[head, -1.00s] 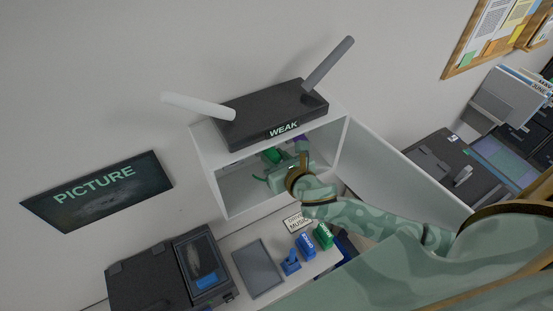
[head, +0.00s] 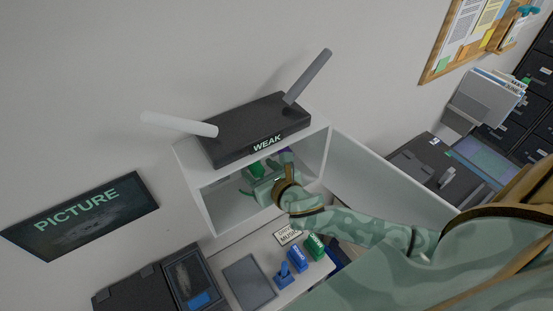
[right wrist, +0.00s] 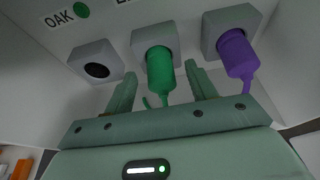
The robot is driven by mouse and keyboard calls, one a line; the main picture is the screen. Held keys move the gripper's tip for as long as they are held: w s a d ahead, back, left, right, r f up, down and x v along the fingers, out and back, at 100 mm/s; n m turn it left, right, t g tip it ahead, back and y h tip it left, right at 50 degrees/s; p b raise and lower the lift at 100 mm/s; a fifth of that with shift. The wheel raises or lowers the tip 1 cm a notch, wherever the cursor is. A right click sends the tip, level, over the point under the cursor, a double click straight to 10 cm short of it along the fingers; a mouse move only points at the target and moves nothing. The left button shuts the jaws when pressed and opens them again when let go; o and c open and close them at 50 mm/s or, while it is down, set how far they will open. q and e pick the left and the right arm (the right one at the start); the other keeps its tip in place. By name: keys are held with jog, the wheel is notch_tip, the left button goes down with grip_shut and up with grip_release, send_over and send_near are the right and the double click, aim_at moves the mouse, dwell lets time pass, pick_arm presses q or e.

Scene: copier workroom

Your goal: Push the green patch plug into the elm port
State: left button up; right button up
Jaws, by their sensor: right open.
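The green patch plug (right wrist: 160,76) sits in the middle grey socket (right wrist: 155,40) in the right wrist view; its depth is hard to judge. The label above that socket is cut off after its first letter, E. The green plug also shows inside the open white cabinet in the head view (head: 256,170). My right gripper (right wrist: 163,82) is open, one finger on each side of the green plug, with gaps visible. It reaches into the cabinet in the head view (head: 260,184). My left gripper is not in view.
An empty socket (right wrist: 97,70) under the OAK label is on the left; a purple plug (right wrist: 236,52) sits in the right socket. The white cabinet (head: 206,211) encloses my gripper. A black router (head: 236,137) stands on top. Blue and green blocks (head: 314,245) are on the counter below.

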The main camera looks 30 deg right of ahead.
jog(key=v, duration=1.5)
jog(key=shift+d+r, duration=0.1)
